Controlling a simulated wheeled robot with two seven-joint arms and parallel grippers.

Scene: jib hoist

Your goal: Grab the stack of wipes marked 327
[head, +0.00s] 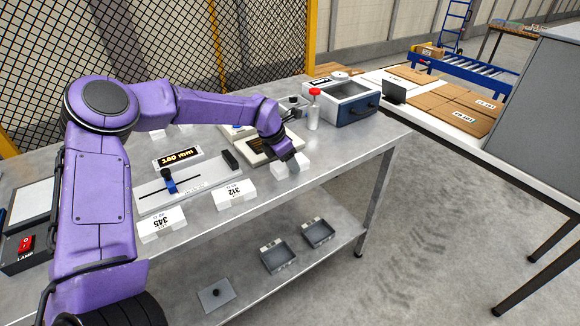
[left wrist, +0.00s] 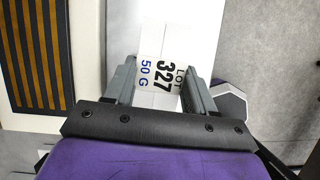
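The stack of wipes marked 327 (left wrist: 160,70) is a white block with a label reading LOT 327, 50 G. In the left wrist view it lies between the two fingers of my left gripper (left wrist: 159,92), one finger on each side. In the head view my left gripper (head: 290,161) reaches down onto this white stack (head: 284,171) near the bench's front edge and hides part of it. The fingers are apart by about the stack's width. I cannot tell whether they press on it. My right gripper is not in view.
White stacks marked 312 (head: 234,194) and 345 (head: 162,224) stand along the front of the metal bench (head: 205,218). A slide fixture (head: 182,185), a red-capped bottle (head: 313,112) and a grey box (head: 352,102) are nearby. Small trays (head: 278,257) sit on the lower shelf.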

